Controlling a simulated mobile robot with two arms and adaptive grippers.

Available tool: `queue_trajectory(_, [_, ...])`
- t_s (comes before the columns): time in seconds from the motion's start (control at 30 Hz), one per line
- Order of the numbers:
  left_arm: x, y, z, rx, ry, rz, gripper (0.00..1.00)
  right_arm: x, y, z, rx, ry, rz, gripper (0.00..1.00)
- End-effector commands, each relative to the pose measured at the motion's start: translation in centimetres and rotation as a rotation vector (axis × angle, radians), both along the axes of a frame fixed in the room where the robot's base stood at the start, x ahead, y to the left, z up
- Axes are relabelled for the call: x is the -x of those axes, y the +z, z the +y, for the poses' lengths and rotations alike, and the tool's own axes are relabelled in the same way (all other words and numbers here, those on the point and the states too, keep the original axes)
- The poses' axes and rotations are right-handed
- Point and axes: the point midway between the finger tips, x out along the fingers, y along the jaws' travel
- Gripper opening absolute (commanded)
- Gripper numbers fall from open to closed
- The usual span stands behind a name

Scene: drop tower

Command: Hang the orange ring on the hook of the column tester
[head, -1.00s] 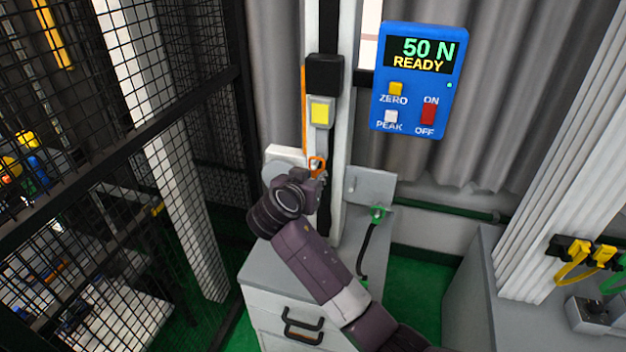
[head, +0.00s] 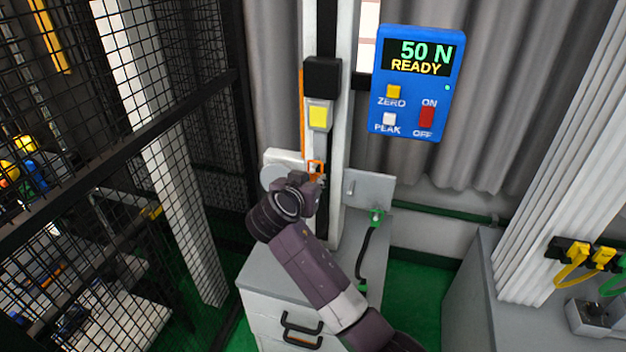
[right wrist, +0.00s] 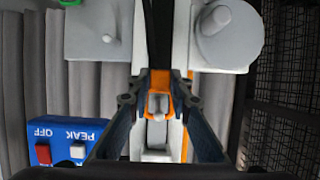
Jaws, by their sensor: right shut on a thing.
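The orange ring (head: 316,161) is a small squarish loop, just above my right gripper (head: 319,179) in the head view, in front of the column tester (head: 340,130). In the right wrist view, which is upside down, my right gripper (right wrist: 158,101) has its fingertips closed on the orange ring (right wrist: 158,75). A grey piece shows through or just behind the ring; I cannot tell whether it is the hook or whether they touch. Above the ring in the head view is the tester's grey block with a yellow face (head: 318,116). My left gripper is not in view.
A blue display panel (head: 420,85) reading 50 N READY hangs right of the column. A grey cabinet (head: 265,265) stands below. Black mesh (head: 195,110) closes off the left. A green-ended black cable (head: 368,250) lies right of the column's foot.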

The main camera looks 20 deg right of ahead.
Motion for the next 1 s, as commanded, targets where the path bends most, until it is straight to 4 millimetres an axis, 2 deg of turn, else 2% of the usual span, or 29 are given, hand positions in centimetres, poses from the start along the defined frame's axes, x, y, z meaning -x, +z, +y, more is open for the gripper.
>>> queue_trajectory(0.03, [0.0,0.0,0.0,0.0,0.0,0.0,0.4,0.0,0.0,0.0,0.001,0.0,-0.001,0.13])
queue_trajectory(0.07, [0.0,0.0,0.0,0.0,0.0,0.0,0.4,0.0,0.0,0.0,0.001,0.0,-0.001,0.22])
queue_trajectory(0.1, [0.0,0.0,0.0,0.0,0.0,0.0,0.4,0.0,0.0,0.0,0.001,0.0,-0.001,0.26])
queue_trajectory(0.23, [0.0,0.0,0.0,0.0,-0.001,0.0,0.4,0.0,0.0,0.0,0.001,0.0,-0.001,0.39])
queue_trajectory(0.57, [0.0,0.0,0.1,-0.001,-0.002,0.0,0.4,0.3,0.1,0.3,-0.001,0.002,0.0,0.39])
queue_trajectory(1.0, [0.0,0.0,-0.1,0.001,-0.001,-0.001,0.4,5.2,2.6,3.6,-0.002,0.002,-0.001,0.39])
